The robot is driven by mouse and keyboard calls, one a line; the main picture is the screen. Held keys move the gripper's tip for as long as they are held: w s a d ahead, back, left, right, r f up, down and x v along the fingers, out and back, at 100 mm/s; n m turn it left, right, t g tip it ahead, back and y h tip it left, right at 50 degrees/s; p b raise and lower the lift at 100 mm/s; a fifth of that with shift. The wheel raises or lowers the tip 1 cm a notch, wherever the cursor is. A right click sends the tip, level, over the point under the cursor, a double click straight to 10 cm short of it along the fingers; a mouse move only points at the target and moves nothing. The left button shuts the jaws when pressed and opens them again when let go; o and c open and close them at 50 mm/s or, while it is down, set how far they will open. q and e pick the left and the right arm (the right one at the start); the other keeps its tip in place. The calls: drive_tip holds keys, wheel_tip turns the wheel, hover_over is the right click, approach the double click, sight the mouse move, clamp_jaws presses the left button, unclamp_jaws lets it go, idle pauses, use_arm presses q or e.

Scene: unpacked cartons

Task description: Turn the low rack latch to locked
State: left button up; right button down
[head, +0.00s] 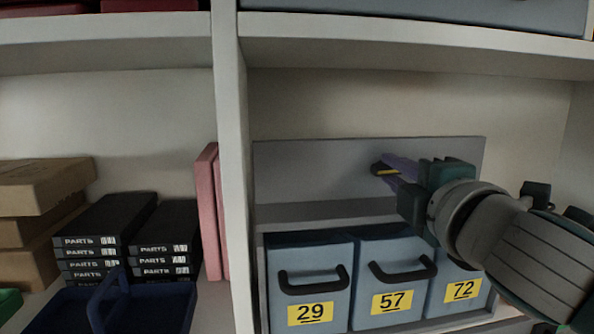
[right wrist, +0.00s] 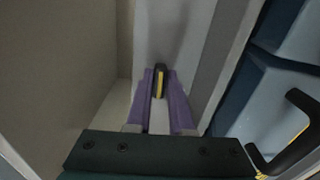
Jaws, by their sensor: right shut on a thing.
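The rack latch (head: 384,170) is a small dark knob with a yellow stripe on the grey panel (head: 320,172) above the blue bins. In the right wrist view the latch (right wrist: 159,82) stands between the purple fingertips. My right gripper (head: 394,171) reaches in from the right and is shut on the latch. It also shows in the right wrist view (right wrist: 160,88). In the head view the fingers partly cover the latch. I cannot read its locked or unlocked marking. My left gripper is not in view.
Blue bins (head: 310,262) numbered 29, 57 and 72, with black handles, sit just below the panel. A white upright (head: 232,180) stands at the left. Beyond it are black PARTS boxes (head: 88,235), cartons (head: 40,185) and a dark blue basket (head: 150,310). A shelf (head: 400,42) runs above.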

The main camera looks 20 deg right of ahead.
drive_tip(key=shift+m, duration=0.4)
drive_tip(key=c, duration=0.8)
unclamp_jaws()
drive_tip(key=b+v, duration=0.2)
drive_tip(key=v, duration=0.8)
drive_tip(key=shift+b, duration=0.35)
